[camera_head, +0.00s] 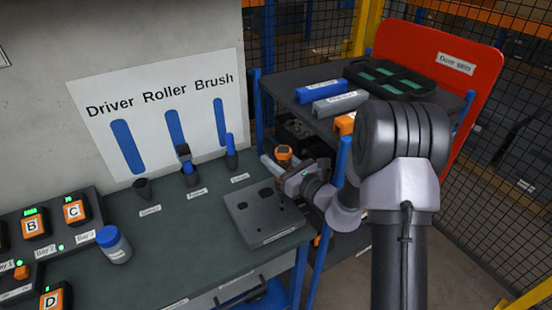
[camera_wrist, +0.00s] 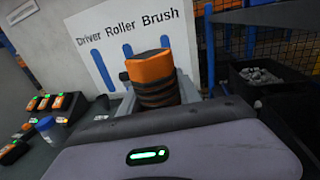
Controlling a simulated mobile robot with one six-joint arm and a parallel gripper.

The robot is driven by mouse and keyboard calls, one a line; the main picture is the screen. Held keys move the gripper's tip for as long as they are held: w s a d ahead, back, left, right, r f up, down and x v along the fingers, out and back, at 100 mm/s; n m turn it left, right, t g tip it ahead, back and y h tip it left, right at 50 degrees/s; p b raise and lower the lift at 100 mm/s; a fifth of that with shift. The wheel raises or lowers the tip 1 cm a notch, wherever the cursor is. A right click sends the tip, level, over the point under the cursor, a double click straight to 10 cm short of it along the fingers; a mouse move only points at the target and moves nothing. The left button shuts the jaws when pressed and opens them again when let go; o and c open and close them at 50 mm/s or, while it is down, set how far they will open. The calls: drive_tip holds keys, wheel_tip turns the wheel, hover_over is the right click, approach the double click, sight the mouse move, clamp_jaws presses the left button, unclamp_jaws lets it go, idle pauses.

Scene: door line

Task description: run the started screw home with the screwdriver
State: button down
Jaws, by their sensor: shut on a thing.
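My gripper (camera_head: 283,172) is shut on the screwdriver (camera_head: 284,153), whose orange and black handle stands upright above the jaws. The handle also shows large in the wrist view (camera_wrist: 151,72), between the grey fingers. My gripper is over the right rear part of a grey plate (camera_head: 258,226) with dark holes, lying on the bench. The screwdriver's tip and the screw are hidden or too small to make out, so I cannot tell whether they touch.
The holder under "Driver" (camera_head: 143,189) is empty; the roller (camera_head: 188,165) and brush (camera_head: 231,150) stand in theirs. A shelf (camera_head: 305,100) with blue and grey parts stands close right of the plate.

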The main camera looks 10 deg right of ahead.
drive_tip(key=shift+f+b, duration=0.55)
drive_tip(key=shift+f, duration=0.05)
idle(0.5)
drive_tip(key=shift+s+f+b, duration=0.2)
drive_tip(key=shift+f+b, duration=0.2)
drive_tip(key=shift+f, duration=0.2)
idle(0.5)
drive_tip(key=shift+w+f, duration=0.1)
drive_tip(key=shift+w, duration=0.05)
idle(0.9)
drive_tip(key=shift+f+b, duration=0.4)
drive_tip(key=shift+b, duration=0.25)
idle(1.2)
wheel_tip(320, 180, up, 7)
drive_tip(key=p, duration=0.5)
drive_tip(key=shift+w, duration=0.1)
